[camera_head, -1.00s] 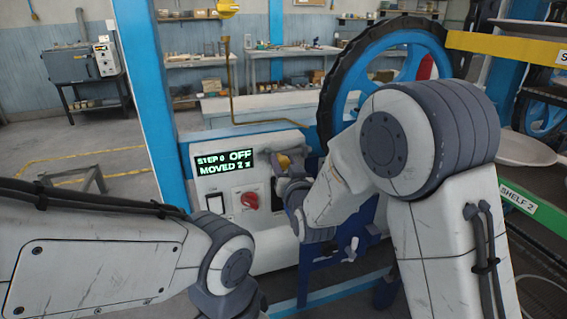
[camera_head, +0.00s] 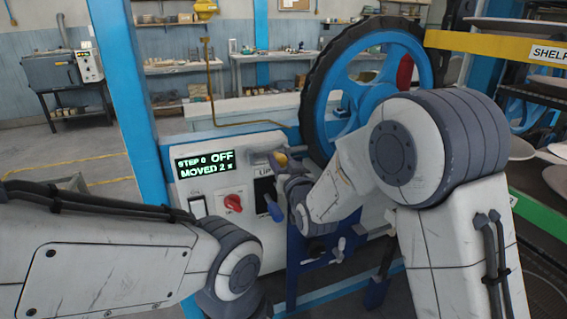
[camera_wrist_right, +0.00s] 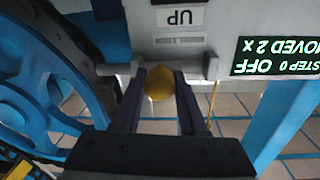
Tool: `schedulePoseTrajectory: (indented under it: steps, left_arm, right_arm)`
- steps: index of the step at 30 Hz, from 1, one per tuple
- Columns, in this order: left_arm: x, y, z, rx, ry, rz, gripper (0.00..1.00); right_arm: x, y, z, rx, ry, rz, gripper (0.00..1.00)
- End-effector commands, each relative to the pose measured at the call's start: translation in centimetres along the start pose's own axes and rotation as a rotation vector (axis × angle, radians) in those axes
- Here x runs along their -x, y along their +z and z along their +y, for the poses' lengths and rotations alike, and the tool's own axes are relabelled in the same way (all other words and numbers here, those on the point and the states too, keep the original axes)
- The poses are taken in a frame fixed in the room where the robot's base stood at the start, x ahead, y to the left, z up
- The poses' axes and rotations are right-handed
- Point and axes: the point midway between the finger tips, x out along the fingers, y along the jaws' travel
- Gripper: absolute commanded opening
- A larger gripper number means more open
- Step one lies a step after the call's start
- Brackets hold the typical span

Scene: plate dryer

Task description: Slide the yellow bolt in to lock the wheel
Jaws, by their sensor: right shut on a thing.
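The yellow knob of the bolt (camera_wrist_right: 159,83) sits between the two dark fingers of my right gripper (camera_wrist_right: 157,92), which is shut on it. In the head view the knob (camera_head: 281,159) is partly hidden by this gripper (camera_head: 284,172). The grey bolt bar (camera_wrist_right: 207,67) runs sideways along the panel below the UP label. The blue wheel (camera_head: 339,112) with its dark ribbed rim stands just right of the knob; it also fills the left of the wrist view (camera_wrist_right: 35,85). Whether the bolt's end enters the wheel cannot be told.
The white control panel (camera_head: 248,181) has a display (camera_head: 205,165) reading STEP 0 OFF, MOVED 2 x, and a red knob (camera_head: 233,202). A blue post (camera_head: 130,95) stands at its left. Racks with plates (camera_head: 545,85) stand at the right, close to my right arm.

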Motion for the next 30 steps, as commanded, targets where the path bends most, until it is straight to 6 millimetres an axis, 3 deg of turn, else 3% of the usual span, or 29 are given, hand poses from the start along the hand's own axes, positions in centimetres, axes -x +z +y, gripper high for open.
schedulePoseTrajectory:
  steps: [1,3,16,30]
  left_arm:
    - [0.0,0.0,0.0,0.000,0.000,0.000,0.50]
    - [0.0,0.0,0.0,0.000,0.000,0.000,0.50]
    - [-0.3,0.0,0.0,0.000,0.000,0.000,0.50]
    - [-2.2,0.1,-0.2,0.000,0.000,0.000,0.50]
  right_arm:
    - [0.0,-0.1,0.6,-0.003,0.014,0.002,0.45]
    - [0.0,-0.1,0.6,-0.003,0.014,0.002,0.71]
    - [0.8,0.0,0.2,-0.002,0.006,0.001,0.71]
    - [9.2,0.0,0.2,-0.002,0.009,0.003,0.71]
